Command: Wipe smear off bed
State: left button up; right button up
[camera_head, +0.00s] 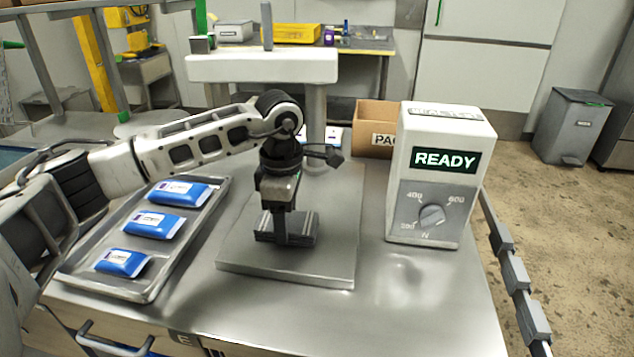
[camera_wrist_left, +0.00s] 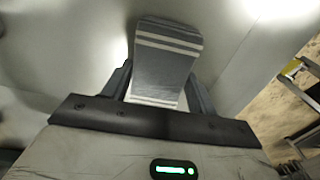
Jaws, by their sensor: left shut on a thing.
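The bed (camera_head: 240,264) is a flat grey metal plate on the steel table, below a white machine head. My left gripper (camera_head: 281,200) points down over the middle of the bed, shut on a grey wiping tool (camera_head: 300,236). The tool has a flat, wide foot that appears to rest on the bed; firm contact cannot be told. In the left wrist view the tool (camera_wrist_left: 167,62) is grey with pale stripes, between the two dark fingers of the left gripper (camera_wrist_left: 160,95). I see no smear; the tool and arm cover part of the bed. My right gripper is out of view.
A metal tray (camera_head: 150,290) with blue pouches (camera_head: 153,224) lies left of the bed. A white box reading READY (camera_head: 445,160), with a dial, stands to the right. A cardboard box (camera_head: 372,118) is behind. The table's front right is clear.

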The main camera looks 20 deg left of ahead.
aim_at(269, 219)
pick_arm(q)
jog(key=a, duration=0.2)
jog(key=s+a, duration=0.1)
jog(key=a, duration=0.1)
jog(key=shift+d, duration=0.45)
jog(key=shift+w+d, duration=0.3)
jog(key=shift+d, duration=0.55)
jog(key=shift+w+d, duration=0.35)
jog(key=shift+d, duration=0.95)
jog(key=shift+w+d, duration=0.3)
jog(key=shift+d, duration=1.05)
jog(key=shift+w+d, duration=0.35)
jog(key=shift+d, duration=0.95)
notch_tip(269, 219, up, 5)
jog(key=p, duration=0.3)
jog(key=shift+a, duration=0.15)
notch_tip(269, 219, up, 3)
jog(key=shift+r+p, duration=0.1)
jog(key=shift+p, duration=0.75)
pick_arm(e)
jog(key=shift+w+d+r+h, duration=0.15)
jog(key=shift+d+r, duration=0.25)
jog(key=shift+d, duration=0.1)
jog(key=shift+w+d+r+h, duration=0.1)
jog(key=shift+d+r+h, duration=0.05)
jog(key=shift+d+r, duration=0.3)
